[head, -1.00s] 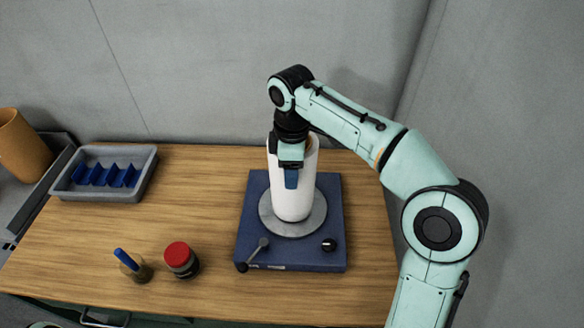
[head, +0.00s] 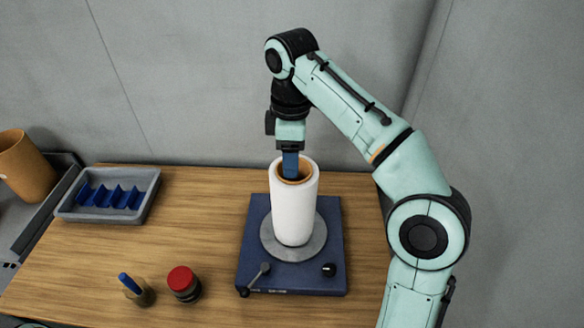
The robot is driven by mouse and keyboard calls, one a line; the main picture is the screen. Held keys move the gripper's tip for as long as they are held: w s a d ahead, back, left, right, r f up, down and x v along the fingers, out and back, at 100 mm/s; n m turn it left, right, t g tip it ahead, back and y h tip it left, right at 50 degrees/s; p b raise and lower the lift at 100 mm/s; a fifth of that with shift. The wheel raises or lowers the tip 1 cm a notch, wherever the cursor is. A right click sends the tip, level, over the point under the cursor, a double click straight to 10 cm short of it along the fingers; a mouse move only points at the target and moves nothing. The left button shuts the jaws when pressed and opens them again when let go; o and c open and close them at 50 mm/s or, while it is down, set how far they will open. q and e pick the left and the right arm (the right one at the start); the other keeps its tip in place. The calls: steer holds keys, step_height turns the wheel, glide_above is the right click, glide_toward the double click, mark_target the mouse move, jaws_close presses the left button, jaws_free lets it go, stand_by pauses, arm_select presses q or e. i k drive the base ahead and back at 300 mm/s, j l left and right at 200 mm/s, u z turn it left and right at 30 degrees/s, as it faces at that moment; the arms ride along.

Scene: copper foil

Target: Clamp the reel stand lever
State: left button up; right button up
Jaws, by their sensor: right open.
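The reel stand (head: 328,283) is a dark blue square base with a round grey plate (head: 272,247) on the wooden table. A white reel (head: 294,215) with an orange-brown core stands upright on the plate. The lever (head: 257,278) is a thin rod with a dark knob end, lying at a slant on the stand's front left. A black knob (head: 329,270) is at the stand's front right. My right gripper (head: 290,172) points down at the reel's top opening. It is open, with its fingertips at the core's rim. My left gripper is not in view.
A grey tray (head: 67,211) with a blue ridged insert is at the back left. A red-capped jar (head: 182,282) and a small bottle with a blue top (head: 135,289) stand left of the reel stand. A brown cylinder (head: 24,165) is at the far left. A grey wall is close behind.

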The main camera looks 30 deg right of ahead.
mark_target(245, 293)
steer(key=k+j, duration=0.8)
steer(key=k, duration=0.05)
